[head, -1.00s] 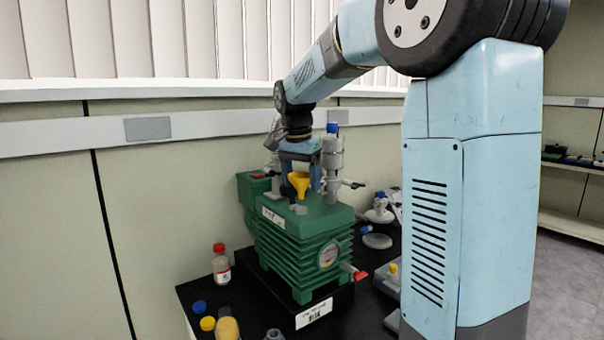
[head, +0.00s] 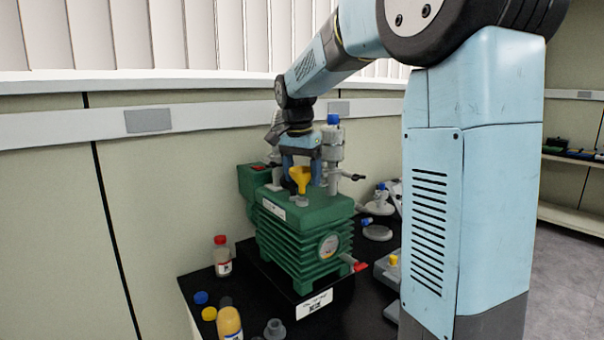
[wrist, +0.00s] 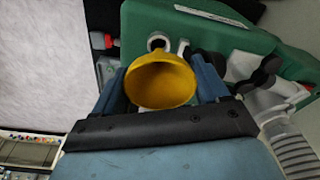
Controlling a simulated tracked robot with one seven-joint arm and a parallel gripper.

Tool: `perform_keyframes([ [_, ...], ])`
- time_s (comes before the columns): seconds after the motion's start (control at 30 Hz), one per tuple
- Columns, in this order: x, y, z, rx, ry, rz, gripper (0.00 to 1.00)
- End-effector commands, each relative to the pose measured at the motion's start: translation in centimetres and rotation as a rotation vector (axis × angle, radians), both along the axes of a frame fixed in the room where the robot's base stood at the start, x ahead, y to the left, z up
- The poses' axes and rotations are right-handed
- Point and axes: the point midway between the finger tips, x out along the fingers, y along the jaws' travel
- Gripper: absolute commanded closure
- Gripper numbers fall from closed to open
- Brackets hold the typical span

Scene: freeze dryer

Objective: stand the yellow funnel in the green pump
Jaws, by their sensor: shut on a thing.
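The yellow funnel (head: 301,178) is upright in my gripper (head: 303,168), its wide mouth facing up, over the top of the green pump (head: 308,212). A short grey port (head: 301,201) on the pump top shows just below the funnel's narrow end. I cannot tell whether the two touch. In the wrist view the funnel (wrist: 160,82) lies between the two blue fingers of my gripper (wrist: 161,88), and its mouth hides its stem. There a pale round port (wrist: 158,42) shows just beyond the funnel's rim, on the green pump (wrist: 235,38).
A grey cylinder with a blue cap (head: 332,145) stands close behind the gripper on the right. A red-capped bottle (head: 222,256) and a yellow bottle (head: 229,323) stand left of the pump on the black bench (head: 262,313). A red-handled valve (head: 357,266) juts from the pump's front.

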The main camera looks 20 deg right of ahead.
Motion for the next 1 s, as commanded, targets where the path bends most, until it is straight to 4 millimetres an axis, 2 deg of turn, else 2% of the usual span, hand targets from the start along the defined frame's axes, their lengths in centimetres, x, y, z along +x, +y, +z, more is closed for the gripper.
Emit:
perform_keyframes([
  [0.5,0.0,-0.1,-1.2,0.000,0.000,-0.001,0.55],
  [1.0,0.0,0.0,-1.4,0.000,0.001,-0.001,0.55],
])
